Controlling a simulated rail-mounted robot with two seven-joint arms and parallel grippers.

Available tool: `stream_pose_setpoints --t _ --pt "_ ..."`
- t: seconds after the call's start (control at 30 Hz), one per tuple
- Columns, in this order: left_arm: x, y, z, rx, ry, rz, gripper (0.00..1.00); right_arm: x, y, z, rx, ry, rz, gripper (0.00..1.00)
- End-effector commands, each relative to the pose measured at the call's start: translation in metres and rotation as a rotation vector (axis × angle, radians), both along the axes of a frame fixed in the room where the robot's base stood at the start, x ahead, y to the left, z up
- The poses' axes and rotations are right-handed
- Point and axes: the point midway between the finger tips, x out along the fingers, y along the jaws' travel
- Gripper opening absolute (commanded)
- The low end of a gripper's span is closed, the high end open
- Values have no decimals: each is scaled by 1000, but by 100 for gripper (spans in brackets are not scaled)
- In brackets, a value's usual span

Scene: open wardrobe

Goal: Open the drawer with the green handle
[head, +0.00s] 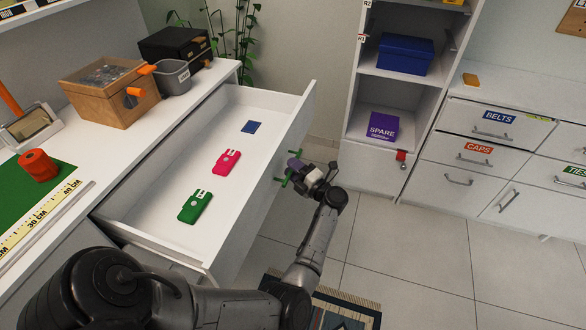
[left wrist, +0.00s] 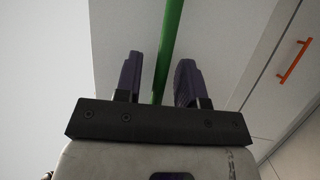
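The drawer (head: 282,138) with the green handle (head: 283,181) stands pulled far out from the white cabinet in the head view. Its inside shows from above. My left gripper (head: 299,170) is at the outer face of the drawer front, by the handle. In the left wrist view, the green handle (left wrist: 168,45) runs between the two purple fingers of my left gripper (left wrist: 160,82). The fingers stand apart with gaps beside the bar, so the gripper is open. Part of the handle is hidden by the gripper in the head view. My right gripper is not in view.
Inside the drawer lie a green item (head: 194,206), a pink item (head: 227,162) and a blue square (head: 251,127). A wooden box (head: 112,95) stands on the countertop. An orange handle (left wrist: 294,61) shows in the wrist view. Tiled floor lies clear at the right.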

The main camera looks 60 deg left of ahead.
Motion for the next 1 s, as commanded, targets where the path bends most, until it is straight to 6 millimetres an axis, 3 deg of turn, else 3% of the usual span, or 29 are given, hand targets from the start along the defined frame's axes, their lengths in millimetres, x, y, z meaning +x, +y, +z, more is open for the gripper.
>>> stream_pose_setpoints --t 0.23,0.7,1.0 --pt "5 -14 -2 -2 1 -2 36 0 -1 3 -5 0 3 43" --pt "34 -97 -18 -3 1 -3 36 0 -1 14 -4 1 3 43" --pt "44 -125 -24 -1 0 -1 36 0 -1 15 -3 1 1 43"
